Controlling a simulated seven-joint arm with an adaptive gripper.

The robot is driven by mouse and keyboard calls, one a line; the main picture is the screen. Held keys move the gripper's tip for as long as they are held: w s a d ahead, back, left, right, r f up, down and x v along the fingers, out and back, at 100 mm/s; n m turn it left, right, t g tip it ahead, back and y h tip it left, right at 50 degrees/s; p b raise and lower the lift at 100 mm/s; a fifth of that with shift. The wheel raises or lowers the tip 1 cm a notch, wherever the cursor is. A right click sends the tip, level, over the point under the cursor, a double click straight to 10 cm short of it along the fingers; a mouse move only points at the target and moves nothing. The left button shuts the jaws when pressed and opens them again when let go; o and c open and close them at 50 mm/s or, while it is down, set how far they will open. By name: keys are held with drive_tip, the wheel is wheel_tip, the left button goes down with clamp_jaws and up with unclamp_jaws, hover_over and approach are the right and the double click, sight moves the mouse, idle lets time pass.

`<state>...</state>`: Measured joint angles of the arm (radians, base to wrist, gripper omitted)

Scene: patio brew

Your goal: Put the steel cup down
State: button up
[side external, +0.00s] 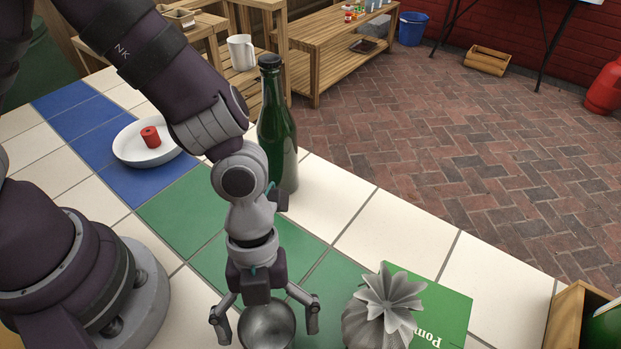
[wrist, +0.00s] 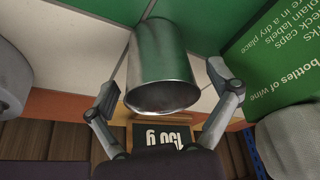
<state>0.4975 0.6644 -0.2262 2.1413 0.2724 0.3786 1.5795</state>
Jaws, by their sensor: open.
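The steel cup (side external: 267,327) is at the bottom centre of the side view, with its open mouth up. It also shows large in the middle of the wrist view (wrist: 163,60), its rim toward the camera and green and white tiles behind it. My gripper (side external: 266,318) is open around the cup, one finger on each side. In the wrist view my gripper (wrist: 163,83) shows a gap between each fingertip and the cup wall. The cup's base is hidden in the side view, and its contact with the tiles cannot be made out clearly.
A grey fluted object (side external: 385,308) and a green printed sheet or book (side external: 445,305) are close on the right. A green bottle (side external: 277,125) stands behind my wrist. A white dish (side external: 128,158) holds a red piece (side external: 150,135). White tiles (side external: 400,235) are clear toward the back right.

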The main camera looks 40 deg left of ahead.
drive_tip(key=v, duration=1.2)
drive_tip(key=w+a+r+n+t+y, duration=0.1)
drive_tip(key=a+r+n+t, duration=0.2)
drive_tip(key=a+n, duration=0.5)
drive_tip(key=w+a+r+n+t+y, duration=0.1)
drive_tip(key=a+r+n+t, duration=0.3)
drive_tip(key=n, duration=1.5)
drive_tip(key=shift+a+t+y, duration=0.6)
drive_tip(key=shift+a+t, duration=0.3)
drive_tip(key=shift+a, duration=1.5)
drive_tip(key=shift+w, duration=0.1)
